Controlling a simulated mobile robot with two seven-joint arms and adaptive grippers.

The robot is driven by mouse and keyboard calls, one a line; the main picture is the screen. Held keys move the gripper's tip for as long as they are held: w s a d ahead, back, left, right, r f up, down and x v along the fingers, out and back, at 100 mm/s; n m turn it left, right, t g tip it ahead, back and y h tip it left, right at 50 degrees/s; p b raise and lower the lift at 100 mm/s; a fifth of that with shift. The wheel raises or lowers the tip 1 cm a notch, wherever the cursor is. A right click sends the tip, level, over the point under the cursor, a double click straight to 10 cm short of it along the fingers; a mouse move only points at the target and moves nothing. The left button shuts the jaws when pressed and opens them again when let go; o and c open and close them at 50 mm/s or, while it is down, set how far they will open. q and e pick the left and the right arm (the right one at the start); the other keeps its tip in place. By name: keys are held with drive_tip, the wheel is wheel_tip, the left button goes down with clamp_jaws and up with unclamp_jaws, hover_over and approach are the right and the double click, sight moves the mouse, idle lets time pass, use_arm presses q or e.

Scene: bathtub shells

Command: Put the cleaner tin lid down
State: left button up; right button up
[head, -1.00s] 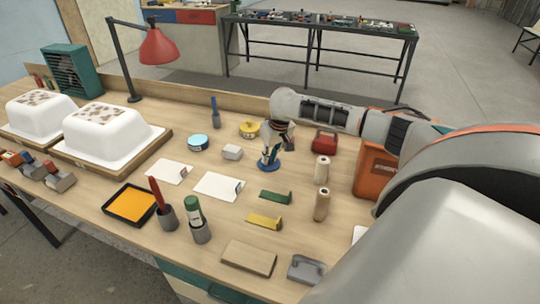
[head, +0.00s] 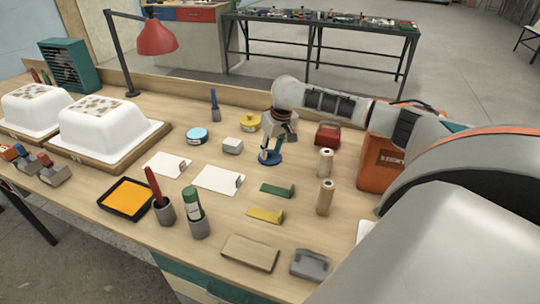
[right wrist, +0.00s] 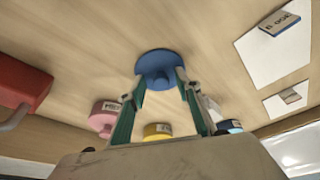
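A round dark blue lid (head: 276,159) lies on the workbench at mid-table in the head view. In the right wrist view the lid (right wrist: 155,62) shows its face, with a raised knob at its near side. My right gripper (head: 269,150) is just above it, its fingertips close over the lid. In the right wrist view the fingers (right wrist: 163,78) stand apart on either side of the knob, with gaps visible. Whether a fingertip touches the lid cannot be told. My left gripper is not in view.
A pink tin (right wrist: 103,115) shows in the wrist view. A red box (head: 328,134) and wooden cylinders (head: 325,163) stand to the right. White cards (head: 218,179) lie to the left.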

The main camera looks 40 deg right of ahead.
sight(276, 162)
drive_tip(key=p+v, duration=0.3)
drive_tip(key=v, duration=0.9)
drive_tip(key=shift+p, duration=0.4)
